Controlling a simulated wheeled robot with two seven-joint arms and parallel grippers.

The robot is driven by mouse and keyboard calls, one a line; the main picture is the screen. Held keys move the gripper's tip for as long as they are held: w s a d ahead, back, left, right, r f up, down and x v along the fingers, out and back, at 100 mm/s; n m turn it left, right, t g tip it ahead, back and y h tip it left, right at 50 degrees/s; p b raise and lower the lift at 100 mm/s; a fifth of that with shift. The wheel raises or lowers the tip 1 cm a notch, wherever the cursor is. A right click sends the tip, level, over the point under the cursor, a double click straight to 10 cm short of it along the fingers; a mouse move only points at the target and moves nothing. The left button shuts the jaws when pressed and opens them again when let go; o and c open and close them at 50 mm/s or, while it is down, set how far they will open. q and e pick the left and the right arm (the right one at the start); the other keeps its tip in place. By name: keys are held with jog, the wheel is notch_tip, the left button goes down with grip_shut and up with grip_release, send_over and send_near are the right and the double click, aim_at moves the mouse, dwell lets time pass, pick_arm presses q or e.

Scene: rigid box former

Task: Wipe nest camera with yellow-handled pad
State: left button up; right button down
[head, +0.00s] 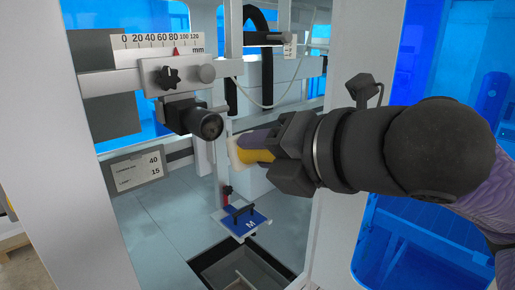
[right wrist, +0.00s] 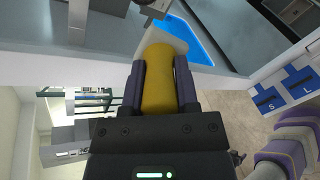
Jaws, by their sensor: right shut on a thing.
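The nest camera (head: 205,122) is a black cylinder with its lens facing the front right, under a bracket with a black knob in the head view. My right gripper (head: 262,141) is shut on the yellow handle of the pad (head: 256,156). The pad's pale face points left, just right of and slightly below the lens, with a small gap in the picture. In the right wrist view the yellow handle (right wrist: 158,85) lies between the fingers, and the pale pad edge shows beyond it. My left gripper is not in view.
A millimetre scale (head: 160,42) with a red pointer sits above the camera. A label plate (head: 136,170) is below left. A blue plate marked M (head: 242,219) lies lower down, above a dark open bin (head: 205,265). A white post (head: 335,130) stands behind my right wrist.

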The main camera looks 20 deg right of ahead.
jog(key=shift+w+a+r+p, duration=0.15)
jog(key=shift+w+p, duration=0.2)
jog(key=w+a, duration=0.2)
jog(key=w, duration=0.4)
jog(key=shift+w+a+p, duration=0.15)
jog(key=shift+w+p, duration=0.05)
jog(key=shift+p, duration=0.2)
jog(key=shift+w+a, duration=0.25)
jog(key=shift+w, duration=0.4)
jog(key=shift+w+d, duration=0.2)
jog(key=shift+d, duration=0.45)
jog(key=shift+w+d, duration=0.2)
jog(key=shift+d, duration=0.5)
jog(key=shift+w+d, duration=0.2)
jog(key=shift+d, duration=0.45)
jog(key=shift+s+a, duration=0.2)
jog(key=shift+a, duration=0.5)
jog(key=shift+s+a, duration=0.25)
jog(key=shift+a, duration=0.4)
jog(key=shift+s+a, duration=0.2)
jog(key=shift+a, duration=0.5)
jog(key=shift+d, duration=0.15)
